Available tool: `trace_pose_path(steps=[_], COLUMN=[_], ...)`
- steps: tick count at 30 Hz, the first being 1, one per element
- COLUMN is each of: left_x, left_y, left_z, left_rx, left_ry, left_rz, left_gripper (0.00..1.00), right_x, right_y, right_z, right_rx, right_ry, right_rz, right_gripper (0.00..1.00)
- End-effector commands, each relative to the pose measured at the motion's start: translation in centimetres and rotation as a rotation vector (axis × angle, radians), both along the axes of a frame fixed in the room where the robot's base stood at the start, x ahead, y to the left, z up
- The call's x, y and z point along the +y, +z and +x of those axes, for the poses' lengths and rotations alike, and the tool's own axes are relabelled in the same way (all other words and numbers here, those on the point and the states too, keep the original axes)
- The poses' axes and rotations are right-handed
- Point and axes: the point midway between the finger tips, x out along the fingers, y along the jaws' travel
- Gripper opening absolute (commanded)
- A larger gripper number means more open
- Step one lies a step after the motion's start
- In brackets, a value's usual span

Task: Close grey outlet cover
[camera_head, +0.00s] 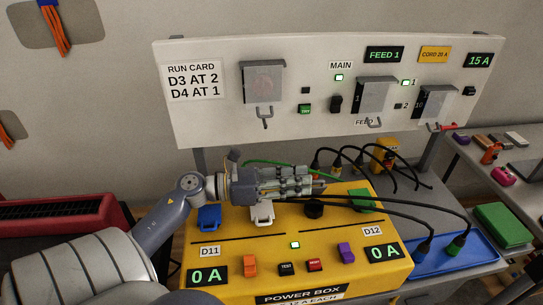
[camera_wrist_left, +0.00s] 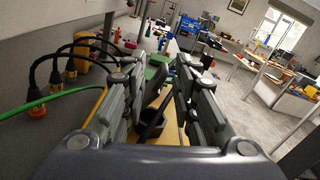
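The yellow power box (camera_head: 222,243) stands on the bench with coloured outlet covers along its back. A light grey cover (camera_head: 262,214) stands tilted up just below my left gripper, which hides its upper part. I cannot tell whether they touch. My left gripper (camera_head: 322,186) reaches in from the left, low over the back of the box, its fingers pointing right. In the left wrist view the fingers (camera_wrist_left: 158,75) are apart, with a black part (camera_wrist_left: 150,122) showing between and beyond them. I see nothing gripped. The right gripper is out of view.
A blue cover (camera_head: 209,218), a black round part (camera_head: 314,209) and a green cover (camera_head: 361,199) are near my gripper. Black cables run right to a blue tray (camera_head: 480,258). A white panel (camera_head: 220,110) stands behind. A green cable (camera_head: 262,163) passes behind the gripper.

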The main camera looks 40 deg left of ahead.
Motion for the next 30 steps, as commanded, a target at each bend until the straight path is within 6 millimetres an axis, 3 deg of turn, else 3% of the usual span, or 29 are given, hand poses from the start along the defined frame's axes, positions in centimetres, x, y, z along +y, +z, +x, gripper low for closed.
trace_pose_path(steps=[10, 23, 24, 27, 30], left_x=[3.9, 4.8, 4.8, 4.8, 4.8], left_y=[-0.1, 0.0, 0.0, 0.3, 1.4], left_z=[-4.8, -5.9, -5.9, -5.9, -5.9], left_rx=[0.003, 0.001, 0.001, 0.001, 0.001], left_ry=[-0.001, -0.003, -0.003, -0.003, -0.003], left_rz=[-0.001, -0.001, -0.001, -0.001, -0.001], left_gripper=[0.27, 0.27, 0.24, 0.02, 0.00], right_x=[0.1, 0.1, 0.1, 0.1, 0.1], right_y=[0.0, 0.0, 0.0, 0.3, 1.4], right_z=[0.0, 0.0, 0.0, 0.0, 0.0], right_rx=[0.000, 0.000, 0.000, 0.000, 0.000], right_ry=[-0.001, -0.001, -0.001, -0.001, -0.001], right_rz=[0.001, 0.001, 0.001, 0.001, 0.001], right_gripper=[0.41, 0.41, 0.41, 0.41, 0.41])
